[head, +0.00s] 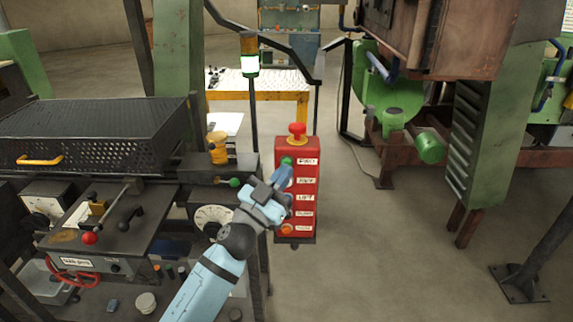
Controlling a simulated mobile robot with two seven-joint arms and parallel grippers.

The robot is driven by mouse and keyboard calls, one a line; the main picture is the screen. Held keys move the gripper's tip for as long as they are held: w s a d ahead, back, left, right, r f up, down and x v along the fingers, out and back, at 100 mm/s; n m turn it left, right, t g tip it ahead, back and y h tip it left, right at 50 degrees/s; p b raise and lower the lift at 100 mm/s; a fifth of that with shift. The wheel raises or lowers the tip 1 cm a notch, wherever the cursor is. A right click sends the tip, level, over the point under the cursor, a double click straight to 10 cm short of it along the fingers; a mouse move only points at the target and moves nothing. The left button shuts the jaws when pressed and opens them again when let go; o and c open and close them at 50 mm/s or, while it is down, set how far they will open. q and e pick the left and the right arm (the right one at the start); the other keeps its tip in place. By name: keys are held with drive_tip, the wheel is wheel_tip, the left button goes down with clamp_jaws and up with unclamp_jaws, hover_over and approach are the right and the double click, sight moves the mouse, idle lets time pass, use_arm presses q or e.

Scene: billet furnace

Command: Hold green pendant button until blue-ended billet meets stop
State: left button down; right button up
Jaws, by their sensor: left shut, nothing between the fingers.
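The red pendant (311,185) stands upright at the centre of the head view, with a red mushroom knob (297,130) on top and a column of white labels. Its green button (287,161) shows beside the top label. My left gripper (285,172) is shut and empty, its fingertips just below the green button and covering the buttons beneath it. I cannot tell whether the tips touch the button. An orange button (287,229) shows at the pendant's bottom. My right gripper is not in view. I see no blue-ended billet and no stop.
A black mesh guard (95,135) and a console with dials and levers (100,225) fill the left. A stack light (250,62) glows whitish green behind the pendant. Green machinery (400,110) and a green post (490,140) stand at right. The floor right of the pendant is clear.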

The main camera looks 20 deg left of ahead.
use_arm(q)
drive_tip(key=shift+w+a, duration=0.15)
drive_tip(key=shift+w, duration=0.3)
